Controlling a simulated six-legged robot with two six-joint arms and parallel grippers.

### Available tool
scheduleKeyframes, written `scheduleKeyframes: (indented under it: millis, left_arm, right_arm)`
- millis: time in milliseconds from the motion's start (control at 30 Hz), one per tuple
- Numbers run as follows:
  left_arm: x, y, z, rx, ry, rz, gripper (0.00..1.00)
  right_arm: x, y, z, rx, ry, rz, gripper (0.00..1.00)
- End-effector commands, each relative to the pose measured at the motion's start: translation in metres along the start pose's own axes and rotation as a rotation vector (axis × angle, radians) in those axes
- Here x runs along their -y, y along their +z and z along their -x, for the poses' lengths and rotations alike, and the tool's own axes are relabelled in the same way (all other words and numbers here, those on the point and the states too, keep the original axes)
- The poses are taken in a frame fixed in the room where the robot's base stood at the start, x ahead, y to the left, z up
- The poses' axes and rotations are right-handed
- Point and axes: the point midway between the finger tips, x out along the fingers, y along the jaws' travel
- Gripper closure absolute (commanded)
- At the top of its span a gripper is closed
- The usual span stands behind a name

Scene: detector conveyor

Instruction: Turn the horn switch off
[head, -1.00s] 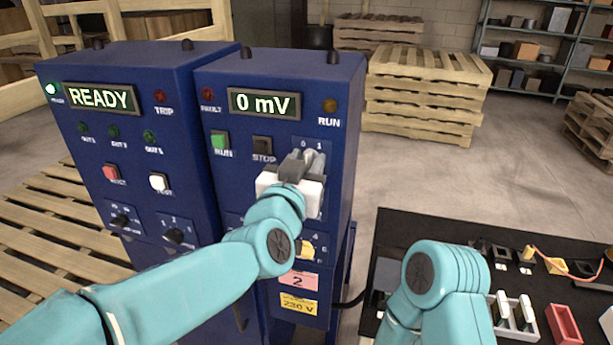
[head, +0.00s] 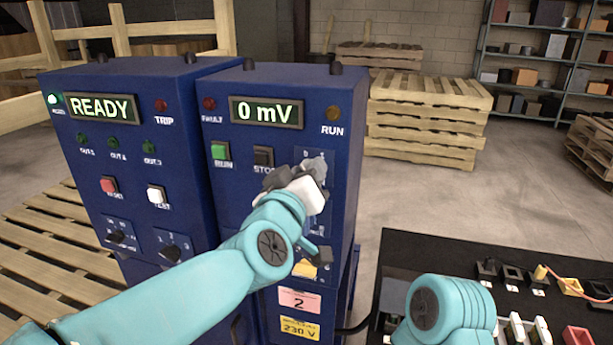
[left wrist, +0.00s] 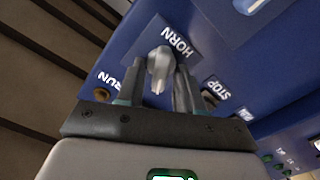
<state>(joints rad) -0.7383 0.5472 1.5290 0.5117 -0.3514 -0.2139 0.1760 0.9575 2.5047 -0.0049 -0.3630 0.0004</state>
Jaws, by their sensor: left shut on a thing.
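The horn switch is a light grey rotary knob (left wrist: 160,64) on a blue plate marked HORN, on the front of the right blue cabinet (head: 225,185). My left gripper (left wrist: 160,82) is shut on this knob, with one dark finger on each side of it. In the head view my left gripper (head: 313,168) is at the plate, its white body tilted, and it hides most of the knob and the plate's marks. I cannot tell which mark the knob points to. My right gripper is out of view; only part of my right arm shows.
The cabinet's green RUN button (head: 220,151) and dark STOP button (head: 263,157) are just left of the switch. The left cabinet reads READY. A black bench (head: 420,250) with small parts stands at the right.

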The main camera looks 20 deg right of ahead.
Motion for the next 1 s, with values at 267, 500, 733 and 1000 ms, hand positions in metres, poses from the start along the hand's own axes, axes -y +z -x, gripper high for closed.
scheduleKeyframes:
  millis: [267, 500, 733, 1000]
  left_arm:
    - [0.000, 0.000, 0.000, 0.000, 0.000, 0.010, 0.94]
    - [0.000, 0.000, 0.000, -0.001, 0.000, 0.009, 0.58]
    - [0.000, 0.000, 0.001, 0.000, 0.000, 0.008, 0.58]
    - [0.000, 0.000, 0.043, -0.003, 0.003, 0.007, 0.58]
  right_arm:
    - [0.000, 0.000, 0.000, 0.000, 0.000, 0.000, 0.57]
    - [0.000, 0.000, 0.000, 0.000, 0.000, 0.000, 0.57]
    - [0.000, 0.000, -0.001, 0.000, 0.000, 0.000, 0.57]
    - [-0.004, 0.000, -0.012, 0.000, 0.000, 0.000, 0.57]
